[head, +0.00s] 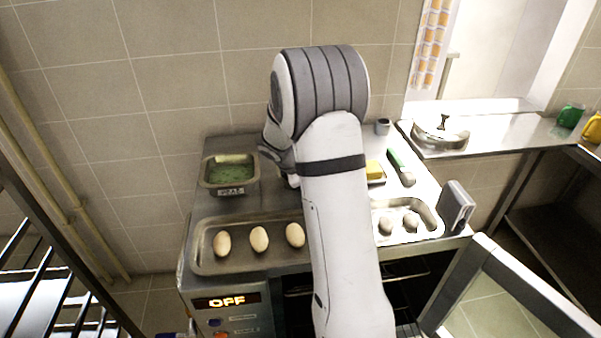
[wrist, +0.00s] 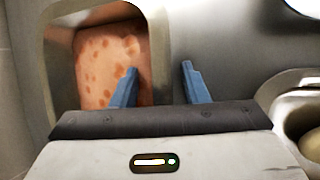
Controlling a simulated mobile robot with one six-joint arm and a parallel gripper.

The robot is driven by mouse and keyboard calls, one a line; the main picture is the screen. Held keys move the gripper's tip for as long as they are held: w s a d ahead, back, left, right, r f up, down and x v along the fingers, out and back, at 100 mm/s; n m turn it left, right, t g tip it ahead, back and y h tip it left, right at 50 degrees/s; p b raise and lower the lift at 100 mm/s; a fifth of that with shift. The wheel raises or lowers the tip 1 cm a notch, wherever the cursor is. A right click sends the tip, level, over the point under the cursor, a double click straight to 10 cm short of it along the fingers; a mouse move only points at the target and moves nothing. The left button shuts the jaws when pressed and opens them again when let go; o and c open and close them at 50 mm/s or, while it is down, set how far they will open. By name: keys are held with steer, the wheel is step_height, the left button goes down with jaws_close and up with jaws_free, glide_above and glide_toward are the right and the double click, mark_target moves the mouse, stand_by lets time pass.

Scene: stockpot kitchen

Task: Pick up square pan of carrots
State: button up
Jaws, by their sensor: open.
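A square metal pan (wrist: 158,25) with orange-pink, spotted contents (wrist: 100,65) is at the left of the wrist view; these may be the carrots. My gripper (wrist: 160,67) is open with two blue fingers. The left finger shows over the pan's contents and the right finger outside the pan, with the pan's right wall between them. I cannot tell whether either finger touches the wall. In the head view my arm covers the middle of the counter, and I cannot make out the orange pan or the fingertips there.
A square pan of green food (head: 230,172) stands at the counter's left. A long tray (head: 207,228) with several egg-shaped items lies in front. A yellow block (head: 374,171), a green-handled tool (head: 400,165) and a grey cup (head: 383,127) are right of my arm.

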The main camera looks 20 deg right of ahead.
steer(key=shift+f, duration=0.1)
steer(key=shift+c, duration=0.5)
jaws_close()
